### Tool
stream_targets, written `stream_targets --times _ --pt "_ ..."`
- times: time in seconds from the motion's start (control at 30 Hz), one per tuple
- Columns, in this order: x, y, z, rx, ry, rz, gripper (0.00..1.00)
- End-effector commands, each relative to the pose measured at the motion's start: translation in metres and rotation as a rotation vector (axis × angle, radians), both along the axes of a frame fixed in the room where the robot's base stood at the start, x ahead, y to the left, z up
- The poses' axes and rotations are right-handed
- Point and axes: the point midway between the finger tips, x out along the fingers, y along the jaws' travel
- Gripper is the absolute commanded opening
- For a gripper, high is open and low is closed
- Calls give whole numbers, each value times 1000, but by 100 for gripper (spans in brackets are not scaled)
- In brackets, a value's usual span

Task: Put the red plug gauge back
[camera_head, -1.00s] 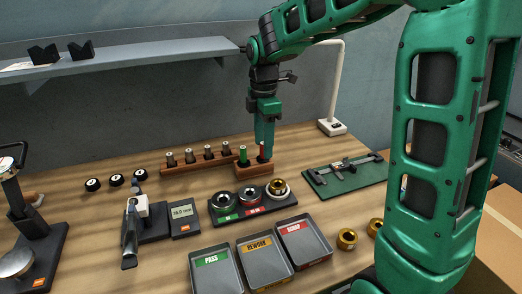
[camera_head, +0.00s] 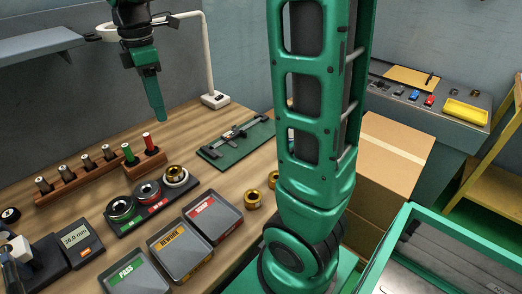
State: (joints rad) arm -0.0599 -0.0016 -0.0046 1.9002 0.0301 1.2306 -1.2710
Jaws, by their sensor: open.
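The red plug gauge (camera_head: 149,143) stands upright in the small wooden block (camera_head: 147,160) at the right end of the gauge row. The green plug gauge (camera_head: 129,154) stands just left of it in the same block. My gripper (camera_head: 160,115) is open and empty, up above and slightly right of the red gauge, apart from it, with its fingers pointing down.
A longer wooden rack (camera_head: 78,178) with several metal gauges stands to the left. In front are a ring gauge tray (camera_head: 140,222) and sorting trays marked PASS (camera_head: 135,272), REWORK (camera_head: 182,248) and SCRAP (camera_head: 213,219). A caliper on a green mat (camera_head: 237,138) lies right. A lamp base (camera_head: 215,100) stands behind.

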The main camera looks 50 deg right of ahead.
Motion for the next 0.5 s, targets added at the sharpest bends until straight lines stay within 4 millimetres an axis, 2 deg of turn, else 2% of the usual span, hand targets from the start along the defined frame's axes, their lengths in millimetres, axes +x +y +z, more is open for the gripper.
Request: stream_targets --times 0.03,0.2,0.4,0.5 --pt "-18 -18 -2 -3 -4 -121 49" --pt "-83 -71 -18 -11 -9 -578 49" --pt "-166 -113 -45 -9 -11 -1112 49" --pt "-206 -125 -62 -5 -9 -1364 49"
